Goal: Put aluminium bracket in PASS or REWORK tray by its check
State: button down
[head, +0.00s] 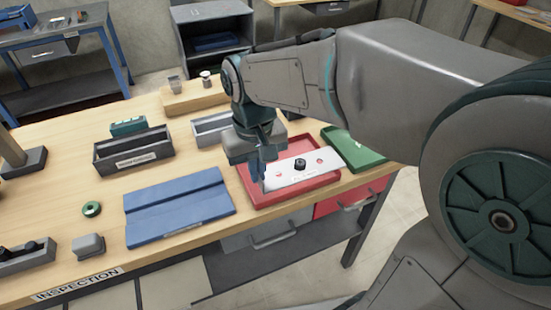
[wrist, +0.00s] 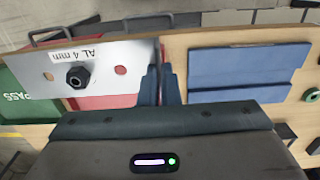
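The aluminium bracket (head: 286,179) is a flat pale plate with a black knob-like part at its middle and a hole on each side. In the wrist view the bracket (wrist: 108,75) carries the marking "AL 4 mm". My gripper (head: 261,176) is shut on one end of the plate; its fingers also show in the wrist view (wrist: 160,82). The plate is over the red tray (head: 257,203); any gap beneath it is hard to judge. The green tray (head: 358,150) stands to the right of the red one, and reads PASS in the wrist view (wrist: 20,95).
A blue stepped block (head: 178,205) lies left of the red tray. Dark and grey bins (head: 133,153) stand behind it. A green ring (head: 91,209), a grey block (head: 88,246) and a fixture with a black knob (head: 25,257) are farther left. Drawers hang below the front edge.

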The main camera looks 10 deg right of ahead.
jog(key=w+f, duration=0.2)
jog(key=w, duration=0.1)
jog(key=w+f+p, duration=0.1)
jog(key=w+f, duration=0.1)
jog(key=w, duration=0.2)
jog(key=w+a+f, duration=0.1)
jog(key=w+f, duration=0.1)
jog(key=w, duration=0.2)
jog(key=shift+w+f, duration=0.1)
jog(key=shift+f, duration=0.3)
jog(key=shift+f+p, duration=0.35)
jog(key=shift+f, duration=1.65)
jog(key=shift+f+b, duration=0.5)
jog(key=shift+f, duration=0.15)
jog(key=c, duration=1.9)
grip_release()
jog(key=shift+c, duration=0.2)
